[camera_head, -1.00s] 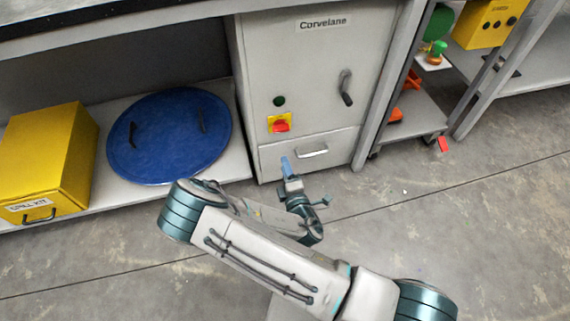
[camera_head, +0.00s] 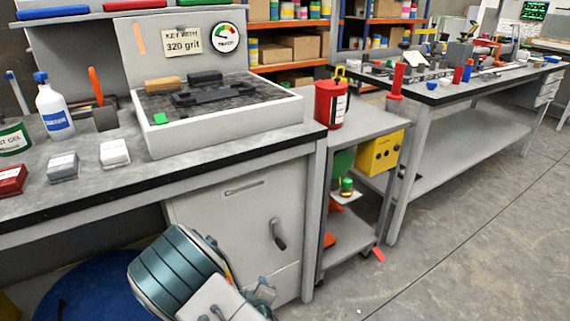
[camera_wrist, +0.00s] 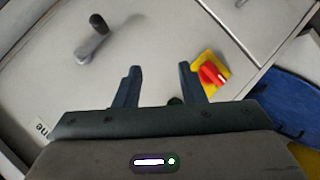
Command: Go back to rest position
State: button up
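My gripper (camera_wrist: 158,86) is open and empty in the wrist view, its two dark blue fingers apart. It faces the front of a grey cabinet, with a red and yellow rotary switch (camera_wrist: 210,74) beside the right finger and a dark lever handle (camera_wrist: 95,36) at upper left. In the head view my arm is at the bottom, in front of the cabinet (camera_head: 215,215); the fingers are not clearly visible there. The cabinet's handle (camera_head: 277,234) shows to the right of my arm.
The bench above holds a tray (camera_head: 225,125), a spray bottle (camera_head: 53,105) and small blocks. A cart (camera_head: 375,122) with a red can (camera_head: 330,104) stands to the right. A blue lid (camera_head: 85,295) lies at lower left.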

jog(key=s+d+r+m+g+p, duration=0.1)
jog(key=d+r+m+g+p, duration=0.2)
jog(key=r, duration=0.7)
jog(key=s+d+r+m+g+p, duration=0.1)
jog(key=d+r+m+p, duration=0.3)
jog(key=r, duration=0.5)
jog(key=s+d+r+m+g+p, duration=0.1)
jog(key=d+r+m+g+p, duration=0.15)
jog(key=r+p, duration=0.55)
jog(key=s+d+r+m+g+p, duration=0.1)
jog(key=s+d+r, duration=0.3)
jog(key=r, duration=0.4)
jog(key=s+d+r+m+g+h+p, duration=0.1)
jog(key=s+d+r+p, duration=0.3)
jog(key=s+r, duration=0.3)
jog(key=s+d+r+m+g+p, duration=0.1)
jog(key=s+d+r+p, duration=0.2)
jog(key=r, duration=0.7)
jog(key=s+d, duration=0.2)
jog(key=s, duration=0.1)
jog(key=shift+d+m+h, duration=0.2)
jog(key=shift+m+h, duration=0.1)
jog(key=shift+m, duration=0.05)
